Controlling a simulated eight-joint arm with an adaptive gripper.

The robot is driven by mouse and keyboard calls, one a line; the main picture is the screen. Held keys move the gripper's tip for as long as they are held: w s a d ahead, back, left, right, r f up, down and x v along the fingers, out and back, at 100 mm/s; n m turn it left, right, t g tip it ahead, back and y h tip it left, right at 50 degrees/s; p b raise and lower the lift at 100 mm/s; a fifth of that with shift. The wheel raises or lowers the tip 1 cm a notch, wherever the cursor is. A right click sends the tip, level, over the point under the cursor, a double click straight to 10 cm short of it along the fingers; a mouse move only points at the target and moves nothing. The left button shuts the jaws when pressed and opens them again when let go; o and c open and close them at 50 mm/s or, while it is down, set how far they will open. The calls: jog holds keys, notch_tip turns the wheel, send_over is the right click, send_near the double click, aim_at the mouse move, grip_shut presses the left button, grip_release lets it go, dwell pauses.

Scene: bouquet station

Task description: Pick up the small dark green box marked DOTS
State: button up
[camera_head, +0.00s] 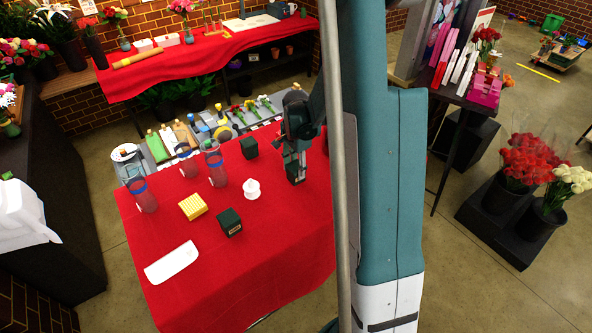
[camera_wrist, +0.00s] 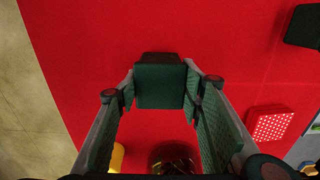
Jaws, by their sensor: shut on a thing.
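My gripper (camera_head: 296,176) is low over the right part of the red-covered table in the head view. In the wrist view its fingers (camera_wrist: 160,92) are shut on a small dark green box (camera_wrist: 160,82), one finger on each side. No lettering can be read on this box, and in the head view I cannot make it out from the dark gripper. Two other dark green boxes stand on the table: one near the front (camera_head: 229,222) with a small unreadable label, and one farther back (camera_head: 249,147). Another dark green box shows at the wrist view's upper right (camera_wrist: 304,25).
A yellow box (camera_head: 193,206), a white spool (camera_head: 252,189), a white tray-like piece (camera_head: 172,263) and bottles with blue bands (camera_head: 143,194) stand on the red cloth (camera_head: 265,270). The wrist view shows a red box with white dots (camera_wrist: 270,124). The front right cloth is clear.

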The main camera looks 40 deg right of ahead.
aim_at(296, 166)
jog(key=shift+r+b, duration=0.3)
jog(key=shift+r, duration=4.55)
